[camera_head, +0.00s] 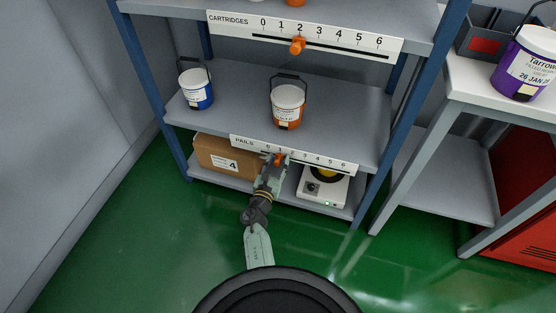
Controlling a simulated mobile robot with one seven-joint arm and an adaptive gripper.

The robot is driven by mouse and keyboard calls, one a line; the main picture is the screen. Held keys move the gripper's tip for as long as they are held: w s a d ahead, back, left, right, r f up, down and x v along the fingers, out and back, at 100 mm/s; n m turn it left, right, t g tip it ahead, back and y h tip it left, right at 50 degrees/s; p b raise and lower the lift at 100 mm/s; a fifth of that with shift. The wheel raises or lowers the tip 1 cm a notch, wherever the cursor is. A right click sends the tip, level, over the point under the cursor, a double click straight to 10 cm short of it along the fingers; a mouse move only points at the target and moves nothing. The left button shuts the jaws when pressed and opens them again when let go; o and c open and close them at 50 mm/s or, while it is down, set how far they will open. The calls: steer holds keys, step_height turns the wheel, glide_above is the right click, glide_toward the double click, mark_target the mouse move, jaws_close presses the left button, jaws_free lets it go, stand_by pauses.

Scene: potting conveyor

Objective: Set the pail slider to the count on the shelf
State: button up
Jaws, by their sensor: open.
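The PAILS scale (315,162) is a white strip on the front edge of the lower shelf, with numbers up to 6. Its orange slider knob (281,158) sits near the 1; my gripper partly covers it and the nearby numbers. My gripper (276,164) is open right at the knob; I cannot tell whether its fingers straddle or touch it. Two pails stand upright on the shelf above the scale: a blue and white pail (196,91) at the left and an orange and white pail (287,106) in the middle.
The CARTRIDGES scale (340,44) above has its own orange knob (298,45) near 2. A cardboard box (214,154) and a white device (325,188) stand on the bottom shelf. A purple pail (527,64) stands on the bench at right. The green floor (130,235) is clear.

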steer(key=shift+c, duration=0.3)
jaws_close()
stand_by(0.4)
